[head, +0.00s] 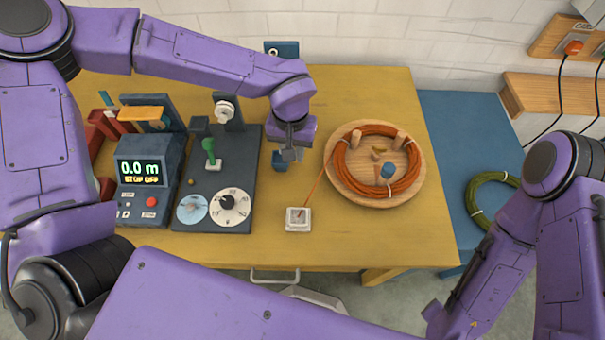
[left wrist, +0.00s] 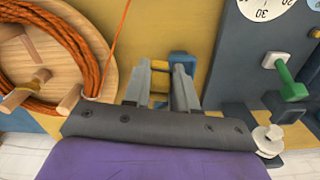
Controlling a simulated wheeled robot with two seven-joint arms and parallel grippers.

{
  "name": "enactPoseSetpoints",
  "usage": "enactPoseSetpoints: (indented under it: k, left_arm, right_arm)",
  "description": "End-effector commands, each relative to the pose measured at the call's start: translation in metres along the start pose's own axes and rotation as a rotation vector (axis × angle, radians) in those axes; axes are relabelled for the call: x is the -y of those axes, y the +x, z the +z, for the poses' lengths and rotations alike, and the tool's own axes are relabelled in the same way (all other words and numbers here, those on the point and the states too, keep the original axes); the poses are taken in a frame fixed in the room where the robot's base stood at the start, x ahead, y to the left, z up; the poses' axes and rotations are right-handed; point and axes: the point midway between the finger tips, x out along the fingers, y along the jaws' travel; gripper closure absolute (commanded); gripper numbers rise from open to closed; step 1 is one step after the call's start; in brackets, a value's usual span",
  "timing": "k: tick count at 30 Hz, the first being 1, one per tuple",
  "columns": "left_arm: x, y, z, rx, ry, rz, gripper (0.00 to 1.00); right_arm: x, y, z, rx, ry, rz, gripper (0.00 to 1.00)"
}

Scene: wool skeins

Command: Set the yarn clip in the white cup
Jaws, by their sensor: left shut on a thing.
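My left gripper (head: 292,155) is over the yellow table, left of the wooden yarn tray. In the left wrist view its fingers (left wrist: 161,88) are shut on a small piece, which I take for the yarn clip; yellow and blue show between them, and its shape is largely hidden. A blue block (head: 279,161) shows beside the fingertips; I cannot tell whether it is part of the held piece. A small square white holder (head: 298,226), seemingly the white cup, stands nearer the front edge, apart from the gripper. My right gripper is out of view.
The round wooden tray (head: 419,170) holds an orange yarn coil (head: 404,184) and pegs; a strand runs to the white holder. A dark console with dials (head: 230,207) and a meter (head: 140,172) stand left. A green coil (head: 472,198) lies on the blue surface right.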

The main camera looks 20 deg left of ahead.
Motion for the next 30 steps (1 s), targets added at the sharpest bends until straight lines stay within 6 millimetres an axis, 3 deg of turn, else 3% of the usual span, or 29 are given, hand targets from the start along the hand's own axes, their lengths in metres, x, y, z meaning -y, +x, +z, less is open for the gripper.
enactPoseSetpoints:
  k: [1,3,6,9,17,30]
  left_arm:
    - [-0.011,-0.012,0.021,0.003,-0.013,-0.007,1.00]
    - [-0.022,-0.010,0.049,0.003,-0.058,-0.007,1.00]
    - [-0.032,-0.004,0.080,0.004,-0.120,-0.006,1.00]
    - [-0.035,0.001,0.098,0.003,-0.161,-0.004,1.00]
    - [-0.037,0.015,0.104,0.002,-0.182,0.000,1.00]
    - [-0.037,0.049,0.103,0.000,-0.182,0.000,1.00]
  right_arm:
    - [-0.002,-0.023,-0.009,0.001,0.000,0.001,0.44]
    - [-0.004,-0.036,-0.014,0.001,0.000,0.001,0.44]
    - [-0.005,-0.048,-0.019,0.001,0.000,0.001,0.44]
    - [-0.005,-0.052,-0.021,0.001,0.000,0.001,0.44]
    - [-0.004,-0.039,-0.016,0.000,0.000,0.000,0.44]
    - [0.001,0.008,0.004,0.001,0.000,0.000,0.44]
